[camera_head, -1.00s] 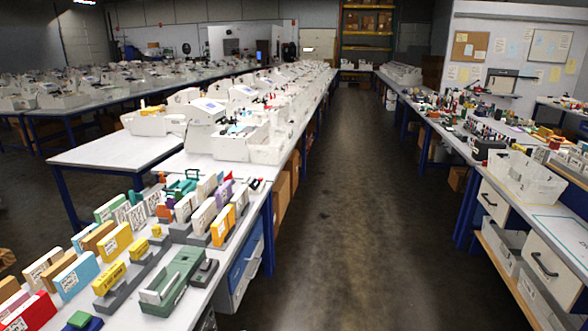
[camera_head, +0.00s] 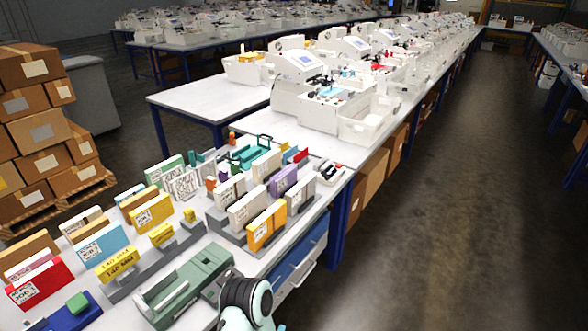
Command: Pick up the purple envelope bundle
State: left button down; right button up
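A purple envelope bundle (camera_head: 283,181) stands upright with a label on its front. It is among other bundles in the grey racks near the right end of the near table. A white bundle (camera_head: 248,206) is to its left and in front. An orange bundle (camera_head: 267,225) stands in front of it, and a white bundle (camera_head: 301,185) is close on its right. Part of one of my arms shows at the bottom edge, below the racks, apart from the purple bundle. Neither gripper shows.
The near table (camera_head: 313,213) holds rows of coloured bundles. A green tray-like device (camera_head: 185,283) lies at the front edge. Blue drawers (camera_head: 300,262) are under the table. Stacked cardboard boxes (camera_head: 45,135) stand at the left. The right aisle floor (camera_head: 450,230) is clear.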

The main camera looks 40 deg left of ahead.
aim_at(281, 181)
jog(key=i+u, duration=0.3)
jog(key=u, duration=0.15)
jog(key=i+l+u, duration=0.2)
jog(key=u, duration=0.2)
jog(key=i+l+u, duration=0.3)
jog(key=u, duration=0.15)
jog(key=i+l+u, duration=0.15)
jog(key=u, duration=0.25)
jog(key=i+l+u, duration=0.1)
jog(key=l+u, duration=0.2)
jog(key=u, duration=0.15)
jog(key=l+u, duration=0.25)
jog(key=u, duration=0.15)
jog(key=i+l, duration=0.05)
